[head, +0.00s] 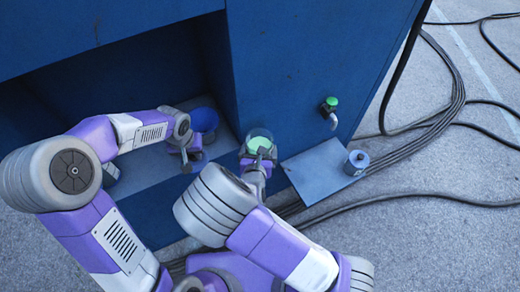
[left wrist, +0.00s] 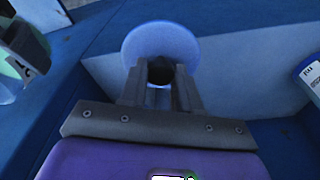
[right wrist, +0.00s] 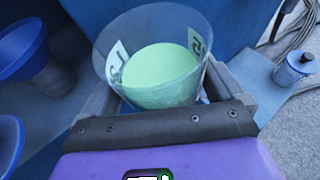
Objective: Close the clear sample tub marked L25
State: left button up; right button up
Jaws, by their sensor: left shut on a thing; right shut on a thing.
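The clear tub (head: 260,136) holds pale green contents and stands at the blue cabinet's front corner. In the right wrist view the tub (right wrist: 120,50) is open, with a partly readable L label. My right gripper (head: 259,158) is shut on it, a finger on each side. My left gripper (head: 189,158) is to the left, over the recess, and is shut on the dark knob of a round, pale blue see-through lid (left wrist: 140,45). The lid is apart from the tub; my gripper hides most of it in the head view. The green tub (left wrist: 14,70) also shows in the left wrist view.
A blue bucket-like container (head: 203,120) stands in the recess. A blue-rimmed labelled tub (left wrist: 308,75) shows at the left wrist view's right edge. A metal plate (head: 318,172) with a grey cylinder (head: 356,162) lies right of the tub. A green-capped tap-like fitting (head: 330,104) sticks out above.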

pick_arm(q)
jog(key=w+d+r, duration=0.3)
jog(key=d+r, duration=0.4)
jog(key=d, duration=0.2)
notch_tip(320, 180, up, 5)
jog(key=m, duration=0.2)
send_over(260, 132)
jog(key=s, duration=0.4)
jog(key=shift+s+a+r, duration=0.1)
jog(key=shift+a, duration=0.15)
jog(key=shift+f, duration=2.05)
jog(key=shift+f, duration=0.9)
jog(key=shift+f, duration=0.6)
